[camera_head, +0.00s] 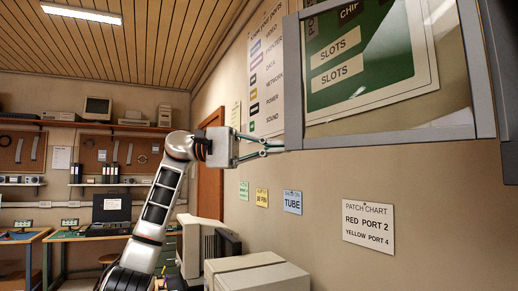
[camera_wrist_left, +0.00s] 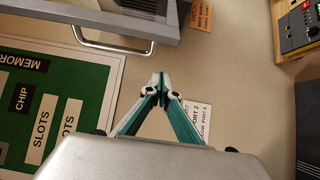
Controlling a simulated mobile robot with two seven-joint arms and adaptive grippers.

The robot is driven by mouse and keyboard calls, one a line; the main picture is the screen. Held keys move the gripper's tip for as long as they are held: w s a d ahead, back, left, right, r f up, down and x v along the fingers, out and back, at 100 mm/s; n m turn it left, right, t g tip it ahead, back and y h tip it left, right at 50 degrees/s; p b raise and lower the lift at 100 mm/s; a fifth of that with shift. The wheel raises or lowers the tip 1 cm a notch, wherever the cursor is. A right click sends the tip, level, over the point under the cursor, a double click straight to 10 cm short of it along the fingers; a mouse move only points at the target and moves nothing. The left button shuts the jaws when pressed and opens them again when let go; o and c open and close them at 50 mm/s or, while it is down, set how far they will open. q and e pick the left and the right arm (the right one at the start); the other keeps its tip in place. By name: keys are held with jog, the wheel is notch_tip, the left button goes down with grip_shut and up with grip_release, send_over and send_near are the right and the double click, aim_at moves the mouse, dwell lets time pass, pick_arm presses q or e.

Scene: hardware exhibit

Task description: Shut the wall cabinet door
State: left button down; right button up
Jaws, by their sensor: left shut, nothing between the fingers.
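The wall cabinet door (camera_head: 294,80) is a grey frame with a clear pane at the upper right of the head view. It appears to stand open, with a green poster showing through the pane. My left gripper (camera_head: 281,147) is shut and empty, with its fingertips at the lower left corner of the door frame. I cannot tell whether they touch it. In the left wrist view, the closed fingertips (camera_wrist_left: 158,78) are below a grey panel with a bar handle (camera_wrist_left: 115,47), apart from it in the picture. My right gripper is out of view.
The green poster (camera_wrist_left: 60,100) and a patch chart sign (camera_head: 368,226) are on the wall. A workbench with a laptop (camera_head: 110,207) is at the back left. The wall below the door is clear of protruding objects.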

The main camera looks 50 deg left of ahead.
pick_arm(q)
jog(key=s+d, duration=0.2)
jog(key=shift+s+d+b, duration=0.35)
jog(key=shift+s, duration=0.15)
